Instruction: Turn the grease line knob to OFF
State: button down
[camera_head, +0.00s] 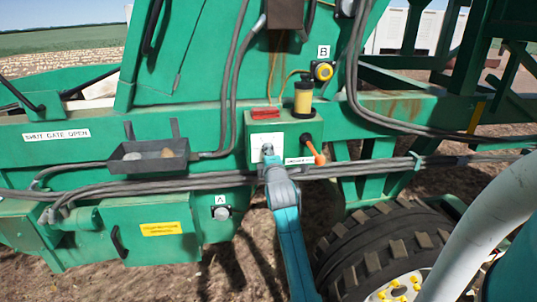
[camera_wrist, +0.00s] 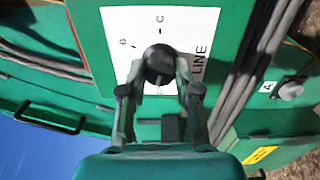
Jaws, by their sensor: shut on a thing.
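The black round knob (camera_wrist: 159,60) stands on a white label plate (camera_wrist: 120,30) printed with B, C and the word LINE. In the wrist view, my gripper (camera_wrist: 158,76) has one finger on each side of the knob and is shut on it. The knob's pointer direction cannot be made out, and no OFF mark is readable. In the head view, my gripper (camera_head: 268,154) reaches up to the white plate (camera_head: 265,140) on a green box; it mostly hides the knob there.
An orange-handled lever (camera_head: 315,152) sits just right of the plate. A yellow and black cylinder (camera_head: 303,97) stands on the box. Grey hoses (camera_head: 170,185) run across below it. A metal tray (camera_head: 150,156) hangs at the left, and a large tyre (camera_head: 385,250) is at lower right.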

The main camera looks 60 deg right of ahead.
jog(key=shift+n, duration=1.2)
jog(key=shift+f, duration=0.1)
jog(key=c, duration=0.8)
grip_release()
jog(key=v, duration=1.2)
